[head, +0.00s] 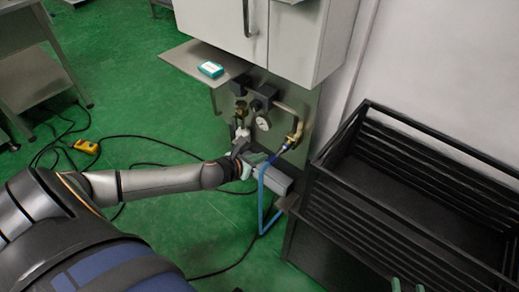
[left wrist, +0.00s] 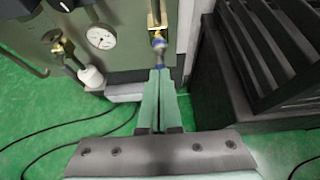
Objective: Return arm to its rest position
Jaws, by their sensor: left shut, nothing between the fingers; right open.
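My left arm (head: 160,181) reaches out from the left in the head view. My left gripper (head: 268,160) is beside the valve panel, below the brass fitting (head: 297,133) with the blue hose end. In the left wrist view the two pale green fingers (left wrist: 160,98) are together with nothing between them. Their tips are close to the blue and brass hose fitting (left wrist: 159,45); I cannot tell whether they touch. Only the pale green fingertips of my right gripper (head: 407,286) show at the bottom right edge of the head view, spread apart.
A pressure gauge (head: 263,123) and valves are on the panel under a white cabinet (head: 235,28). A blue hose (head: 262,205) hangs down. A black slatted crate (head: 340,185) stands at the right. Cables and a yellow device (head: 87,147) are on the green floor.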

